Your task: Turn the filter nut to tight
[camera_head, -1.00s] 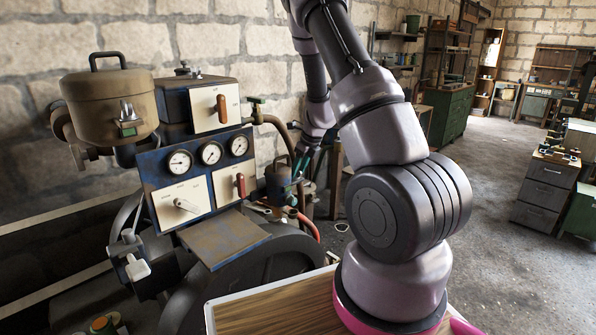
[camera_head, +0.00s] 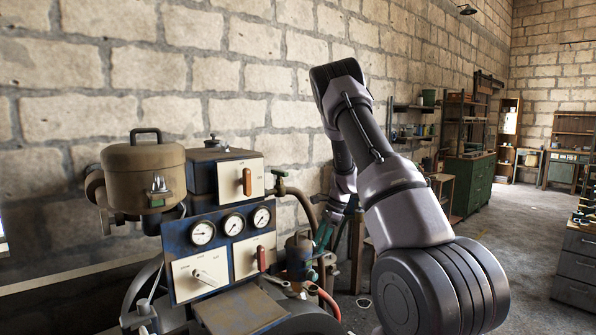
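The engine stand (camera_head: 180,238) is at left centre, with a blue gauge panel. A dark upright canister (camera_head: 298,258) with a small fitting on top stands at its right side and may be the filter. I cannot clearly make out the filter nut. My gripper (camera_head: 326,232) points down just right of and above the canister, partly behind my own arm. Its fingers are small and dark there, so I cannot tell whether they are open or touching anything.
A tan lidded pot (camera_head: 145,175) stands at upper left. An orange hose (camera_head: 328,300) runs below the canister. A stone wall is close behind; floor at right is open.

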